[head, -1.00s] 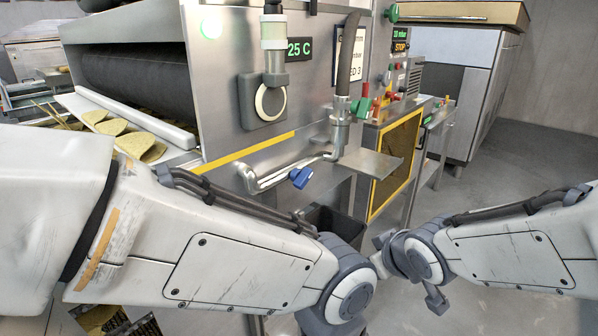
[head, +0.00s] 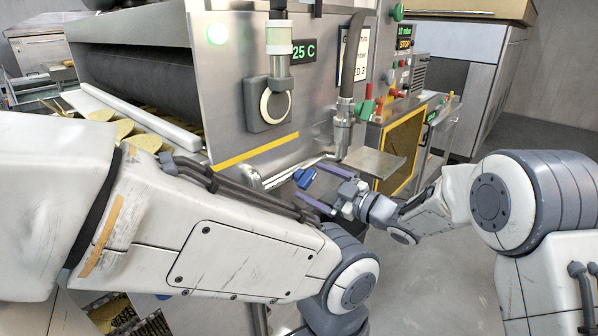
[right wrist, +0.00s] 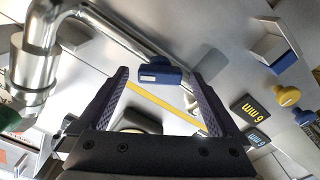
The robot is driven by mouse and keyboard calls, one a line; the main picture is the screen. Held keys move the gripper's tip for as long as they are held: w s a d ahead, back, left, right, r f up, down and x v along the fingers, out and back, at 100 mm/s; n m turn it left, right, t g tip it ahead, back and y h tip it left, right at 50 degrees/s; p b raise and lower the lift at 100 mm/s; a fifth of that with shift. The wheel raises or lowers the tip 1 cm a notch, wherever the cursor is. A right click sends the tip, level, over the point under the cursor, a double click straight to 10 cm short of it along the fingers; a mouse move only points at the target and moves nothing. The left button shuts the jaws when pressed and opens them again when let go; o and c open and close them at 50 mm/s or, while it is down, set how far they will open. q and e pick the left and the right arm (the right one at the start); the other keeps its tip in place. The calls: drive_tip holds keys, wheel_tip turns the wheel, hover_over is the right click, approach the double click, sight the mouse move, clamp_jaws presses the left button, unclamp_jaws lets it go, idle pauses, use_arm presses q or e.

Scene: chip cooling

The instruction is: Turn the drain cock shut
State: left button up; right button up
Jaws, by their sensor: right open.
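The drain cock has a blue handle (head: 304,178) on a bent metal pipe (head: 275,177) low on the front of the steel machine. My right gripper (head: 317,187) is open, with its purple-blue fingers spread just to the right of the blue handle. In the right wrist view, the blue handle (right wrist: 158,75) appears between the two fingertips (right wrist: 162,85), with space on both sides. I see no contact there. My left arm crosses the lower part of the head view, but its gripper is not in the picture.
A metal shelf (head: 374,162) juts out right behind my right gripper. A hose with a green lever (head: 361,108) hangs above it, beside a yellow-framed panel (head: 399,150). Chips (head: 122,129) lie on the machine at left. Open floor lies at right.

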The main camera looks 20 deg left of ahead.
sight(303, 178)
drive_tip(key=shift+p+x, duration=0.7)
drive_tip(key=shift+x, duration=2.05)
drive_tip(key=c, duration=1.4)
